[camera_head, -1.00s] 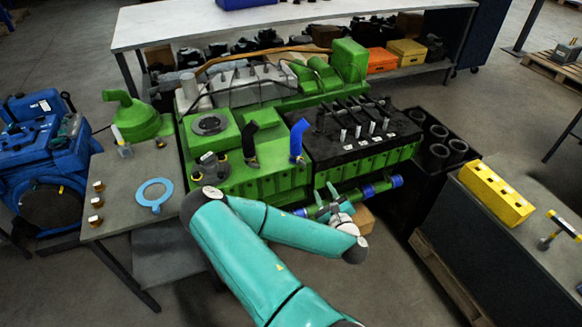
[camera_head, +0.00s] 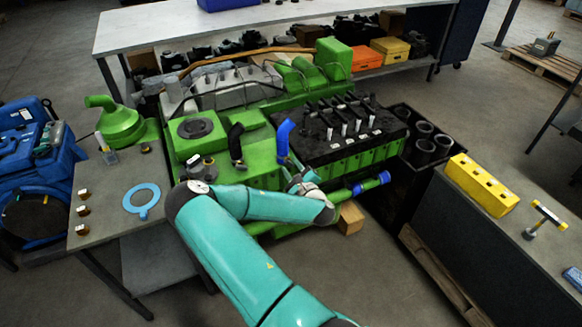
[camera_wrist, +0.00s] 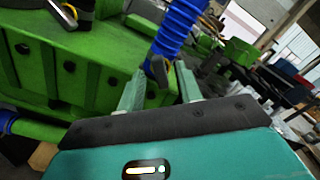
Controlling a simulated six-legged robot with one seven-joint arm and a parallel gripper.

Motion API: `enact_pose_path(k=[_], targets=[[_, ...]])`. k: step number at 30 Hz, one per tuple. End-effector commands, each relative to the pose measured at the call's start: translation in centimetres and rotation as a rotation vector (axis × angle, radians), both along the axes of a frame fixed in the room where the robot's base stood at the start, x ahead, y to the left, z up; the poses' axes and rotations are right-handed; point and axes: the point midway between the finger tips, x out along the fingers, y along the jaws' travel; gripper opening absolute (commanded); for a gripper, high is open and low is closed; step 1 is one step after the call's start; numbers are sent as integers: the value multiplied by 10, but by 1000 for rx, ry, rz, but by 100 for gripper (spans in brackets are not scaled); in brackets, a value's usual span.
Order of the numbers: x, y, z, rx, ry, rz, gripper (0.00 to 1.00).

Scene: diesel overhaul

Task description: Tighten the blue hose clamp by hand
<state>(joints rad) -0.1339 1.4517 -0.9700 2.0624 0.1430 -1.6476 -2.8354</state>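A ribbed blue hose (camera_head: 283,138) stands on the green engine (camera_head: 262,172), and it also shows in the wrist view (camera_wrist: 178,28). A dark band or fitting (camera_wrist: 158,68) is at the hose's lower end. It may be the clamp, but its details are too small to tell. My gripper (camera_head: 301,179) is just below and right of the hose in the head view. In the wrist view its two pale green fingers (camera_wrist: 158,88) are apart, with nothing seen held between them. The hose's lower end is just beyond the gap, and I cannot tell whether they touch.
A black hose (camera_head: 236,142) stands left of the blue one. The black-topped cylinder block (camera_head: 330,130) is to the right. A green pipe with a blue end (camera_head: 372,184) runs along the engine's front. A grey table (camera_head: 105,225) with a blue ring (camera_head: 141,199) is left.

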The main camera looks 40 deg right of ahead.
Motion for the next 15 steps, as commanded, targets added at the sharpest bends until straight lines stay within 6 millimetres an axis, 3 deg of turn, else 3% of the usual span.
enact_pose_path(k=[11,15], targets=[[9,-3,0,0,1,-1,35],[9,-3,0,0,1,-1,12]])
